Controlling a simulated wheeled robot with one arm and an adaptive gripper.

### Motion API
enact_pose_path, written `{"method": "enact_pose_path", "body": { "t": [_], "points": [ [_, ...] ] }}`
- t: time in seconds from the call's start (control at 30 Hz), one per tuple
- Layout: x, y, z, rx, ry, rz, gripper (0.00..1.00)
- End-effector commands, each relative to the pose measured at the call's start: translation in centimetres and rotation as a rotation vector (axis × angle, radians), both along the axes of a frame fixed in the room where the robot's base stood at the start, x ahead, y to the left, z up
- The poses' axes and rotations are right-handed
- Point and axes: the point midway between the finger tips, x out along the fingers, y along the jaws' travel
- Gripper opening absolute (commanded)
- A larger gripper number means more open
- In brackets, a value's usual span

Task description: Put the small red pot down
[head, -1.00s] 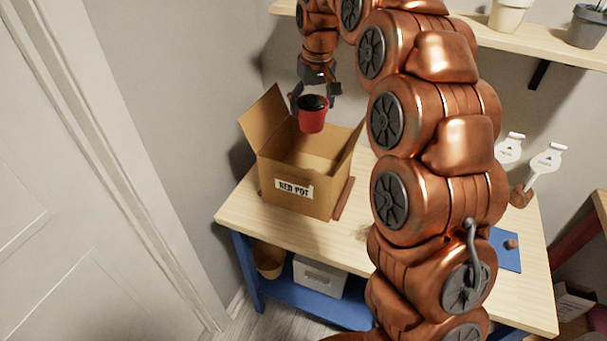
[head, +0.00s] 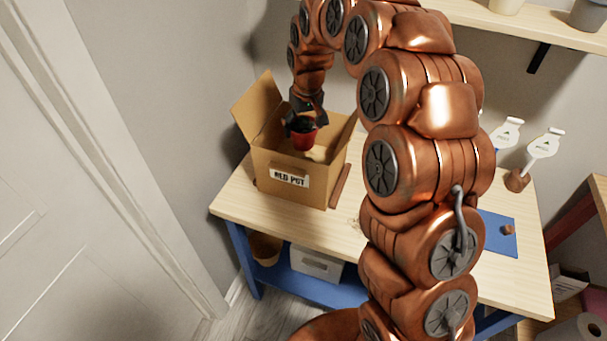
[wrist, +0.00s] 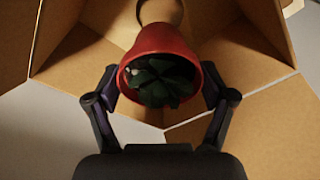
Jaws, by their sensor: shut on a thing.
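The small red pot (head: 303,138) is held by my gripper (head: 303,122) inside the upper part of an open cardboard box (head: 270,163) labelled "RED POT". In the wrist view the red pot (wrist: 160,45) sits between the two dark fingers of my gripper (wrist: 160,90), which are shut on it. Dark green leaves (wrist: 160,82) show in its mouth. Box walls and flaps surround it in the wrist view. Whether the pot touches the box floor cannot be told, as the front wall hides the low part of the box.
The box stands on a wooden table (head: 240,205) with a blue frame, by the wall. A brown strip (head: 340,182) lies beside the box. A blue mat (head: 497,233) and white plant labels (head: 540,147) are at the right. A shelf (head: 480,22) hangs above right.

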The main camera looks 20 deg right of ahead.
Motion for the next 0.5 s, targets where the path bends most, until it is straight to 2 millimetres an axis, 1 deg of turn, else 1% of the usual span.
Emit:
{"method": "enact_pose_path", "body": {
  "t": [0.03,0.27,0.5],
  "points": [
    [-0.1,0.0,-0.7,-0.001,0.005,0.000,0.33],
    [-0.1,0.0,-3.0,0.000,0.007,0.000,0.33],
    [-0.1,0.0,-6.7,0.000,0.005,-0.001,0.33]
  ]
}}
